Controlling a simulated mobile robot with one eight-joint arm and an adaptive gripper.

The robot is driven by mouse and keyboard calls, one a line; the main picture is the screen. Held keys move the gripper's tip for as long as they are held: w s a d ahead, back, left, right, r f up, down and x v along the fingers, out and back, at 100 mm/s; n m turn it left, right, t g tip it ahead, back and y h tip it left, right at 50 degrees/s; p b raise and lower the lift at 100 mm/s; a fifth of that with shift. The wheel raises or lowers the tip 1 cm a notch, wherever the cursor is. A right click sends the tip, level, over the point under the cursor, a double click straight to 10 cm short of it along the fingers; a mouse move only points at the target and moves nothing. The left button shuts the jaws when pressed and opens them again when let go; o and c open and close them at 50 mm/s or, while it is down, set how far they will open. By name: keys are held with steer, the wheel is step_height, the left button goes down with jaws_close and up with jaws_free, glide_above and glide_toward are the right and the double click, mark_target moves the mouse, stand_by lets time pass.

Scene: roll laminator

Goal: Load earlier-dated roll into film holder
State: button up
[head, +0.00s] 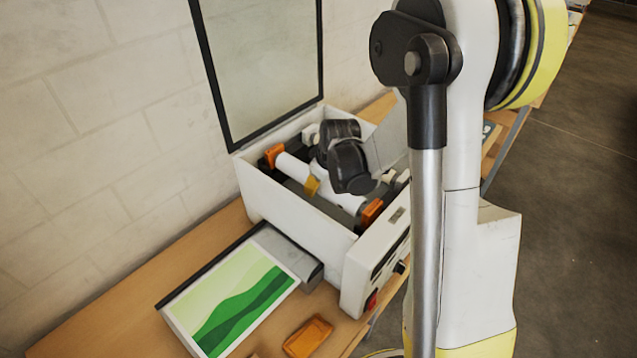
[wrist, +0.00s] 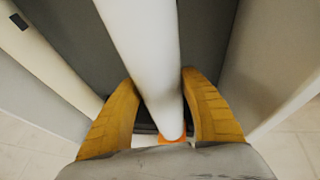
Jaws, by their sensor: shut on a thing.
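A white film roll (head: 294,168) lies inside the open laminator (head: 283,211), along its length, with an orange piece (head: 274,154) at its far left end. Another orange piece (head: 371,212) shows at the near right end. My gripper (head: 312,186) reaches down into the laminator and is shut on the roll. In the wrist view my yellow fingers (wrist: 161,85) stand on both sides of the white roll (wrist: 140,40), and an orange end (wrist: 172,138) shows low between them. My arm hides part of the interior. No date is readable.
The laminator's glass-like lid (head: 262,65) stands open against the wall. A tray with a green printed sheet (head: 238,305) sits in front of it. An orange block (head: 307,336) lies on the wooden table (head: 125,318). The table's left part is clear.

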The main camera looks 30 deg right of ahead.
steer(key=shift+f+b, duration=0.35)
steer(key=shift+b, duration=0.1)
steer(key=o, duration=1.4)
